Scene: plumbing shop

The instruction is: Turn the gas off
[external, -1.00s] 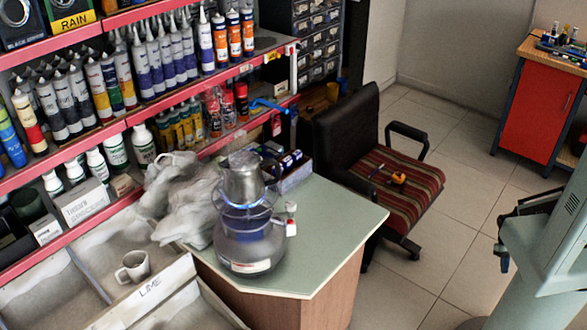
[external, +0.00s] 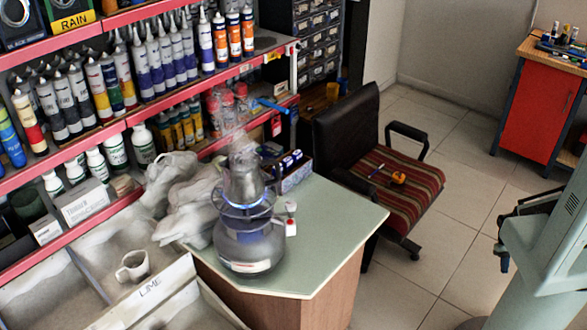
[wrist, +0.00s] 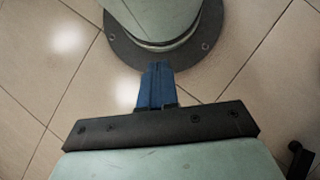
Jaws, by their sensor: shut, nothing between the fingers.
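A grey gas canister (external: 248,250) stands upright on the pale green counter top. A burner with a blue flame ring (external: 247,209) is lit on top of it. A metal pot (external: 243,180) sits over the flame, with steam rising above it. A small valve knob with red and white parts (external: 291,224) sticks out on the canister's right side. In the wrist view my gripper (wrist: 158,68) has its blue fingers together, with nothing between them, pointing toward the tiled floor and my round base. It is far from the burner, which is not in the wrist view.
The counter (external: 335,215) has free room right of the canister. Grey-white sacks (external: 185,200) lie close on its left. A box (external: 292,175) stands behind it. Shelves of tubes and bottles rise at the back left. An office chair (external: 400,190) stands between the counter and my arm.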

